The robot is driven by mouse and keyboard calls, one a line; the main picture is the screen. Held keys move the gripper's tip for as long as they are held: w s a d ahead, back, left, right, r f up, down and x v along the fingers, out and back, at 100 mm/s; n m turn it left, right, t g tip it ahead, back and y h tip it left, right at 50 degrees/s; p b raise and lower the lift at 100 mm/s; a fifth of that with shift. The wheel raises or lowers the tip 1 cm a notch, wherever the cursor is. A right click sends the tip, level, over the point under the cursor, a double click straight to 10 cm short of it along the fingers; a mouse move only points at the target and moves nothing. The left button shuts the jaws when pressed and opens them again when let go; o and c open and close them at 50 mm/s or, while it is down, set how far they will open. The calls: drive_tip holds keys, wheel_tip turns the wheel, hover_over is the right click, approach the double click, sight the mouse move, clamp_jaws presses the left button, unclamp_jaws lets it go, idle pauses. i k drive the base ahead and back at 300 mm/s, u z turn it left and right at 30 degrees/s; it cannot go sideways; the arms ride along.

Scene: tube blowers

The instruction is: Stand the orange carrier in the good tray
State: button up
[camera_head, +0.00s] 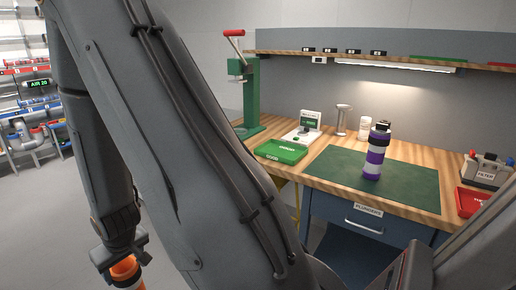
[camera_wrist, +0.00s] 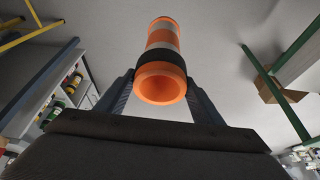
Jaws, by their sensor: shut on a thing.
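The orange carrier (camera_wrist: 164,38) is a cylinder with a white band and a dark ring, its open round end facing the wrist camera. My gripper (camera_wrist: 158,80) is shut on it, with a finger on each side. In the head view the orange carrier (camera_head: 125,268) shows at the bottom left, held under my gripper (camera_head: 122,256) and partly cut off by the frame's edge. The good tray (camera_head: 281,151) is a green tray marked GOOD at the left front of the workbench. It looks empty and lies well away from the carrier.
A purple and white carrier (camera_head: 376,155) stands on the green mat (camera_head: 412,187). A scale (camera_head: 302,133) and a green press (camera_head: 250,95) stand near the good tray. A red tray (camera_head: 470,203) is at the right. My arm hides much of the head view's middle.

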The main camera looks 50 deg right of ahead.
sight(282, 153)
drive_tip(key=i, duration=0.95)
drive_tip(key=z, duration=3)
